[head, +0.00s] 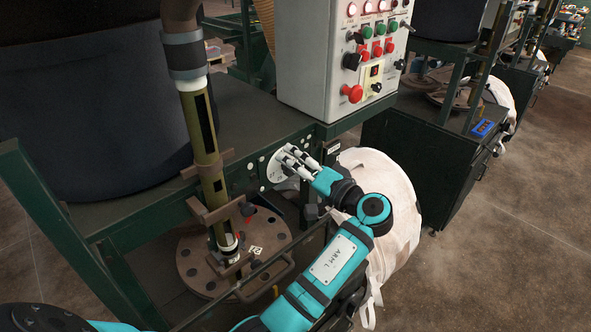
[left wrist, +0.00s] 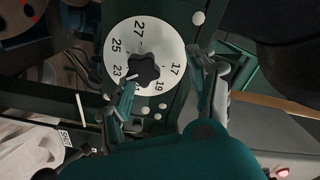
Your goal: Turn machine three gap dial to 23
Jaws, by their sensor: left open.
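The gap dial is a round white plate (head: 274,167) on the green front rail of the machine, below the control box. In the left wrist view the dial plate (left wrist: 122,37) shows the numbers 27, 25, 23, 19 and 17, with a black lobed knob (left wrist: 145,70) at its middle. A short white mark lies at the knob's edge near 23; I cannot tell its exact reading. My left gripper (head: 287,158) is in front of the dial. In the left wrist view its open fingers (left wrist: 165,74) stand on either side of the knob, and I see no clear contact. My right gripper is not in view.
A grey control box (head: 325,60) with buttons and red knobs stands above the dial. A brown pipe and flange plate (head: 200,262) are at the left. A white bulk bag (head: 385,175) hangs behind my left arm. Brown floor lies free at the right.

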